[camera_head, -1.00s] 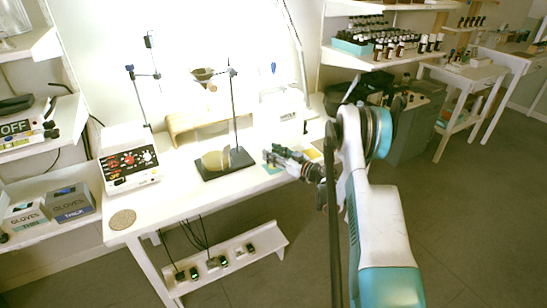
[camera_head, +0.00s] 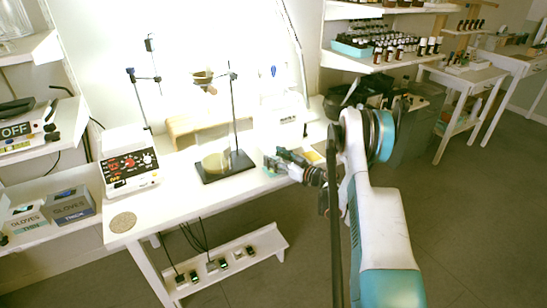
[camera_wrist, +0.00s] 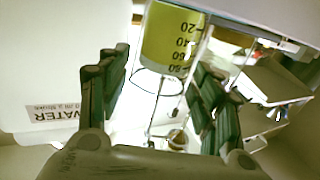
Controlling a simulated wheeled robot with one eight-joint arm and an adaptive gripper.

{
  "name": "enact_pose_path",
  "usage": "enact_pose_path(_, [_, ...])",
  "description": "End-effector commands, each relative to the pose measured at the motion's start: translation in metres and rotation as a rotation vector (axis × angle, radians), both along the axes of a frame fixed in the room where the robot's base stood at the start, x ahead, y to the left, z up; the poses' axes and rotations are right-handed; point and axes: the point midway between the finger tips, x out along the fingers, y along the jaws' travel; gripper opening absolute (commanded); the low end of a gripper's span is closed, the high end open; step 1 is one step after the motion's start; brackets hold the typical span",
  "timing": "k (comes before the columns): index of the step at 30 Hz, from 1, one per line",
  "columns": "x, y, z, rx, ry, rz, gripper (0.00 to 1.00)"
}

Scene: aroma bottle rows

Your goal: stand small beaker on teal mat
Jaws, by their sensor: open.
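In the wrist view, a clear graduated beaker (camera_wrist: 172,42) with yellow contents appears upside down in the picture, cut off at the top edge. My gripper (camera_wrist: 160,65) is open, one dark finger on each side of this beaker in the picture. I cannot tell how deep it sits between them. In the head view my gripper (camera_head: 270,161) is low over the right part of the bench. A yellowish beaker (camera_head: 214,162) stands on a black stand base to its left; I cannot tell whether it is the same one. A teal mat (camera_head: 267,171) shows partly under my gripper.
A red-and-black control unit (camera_head: 129,165) is farther left. Bare bench lies in front.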

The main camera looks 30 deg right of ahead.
Motion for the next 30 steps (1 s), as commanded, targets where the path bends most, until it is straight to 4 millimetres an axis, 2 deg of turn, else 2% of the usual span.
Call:
enact_pose_path(9, [-0.060,-0.029,0.004,0.000,0.000,-0.005,0.59])
enact_pose_path(15, [-0.087,-0.041,0.002,0.000,0.000,-0.002,0.59])
enact_pose_path(21, [-0.098,-0.045,0.001,0.000,0.000,-0.001,0.59])
enact_pose_path(30, [-0.099,-0.045,0.001,0.000,0.000,-0.001,0.59])
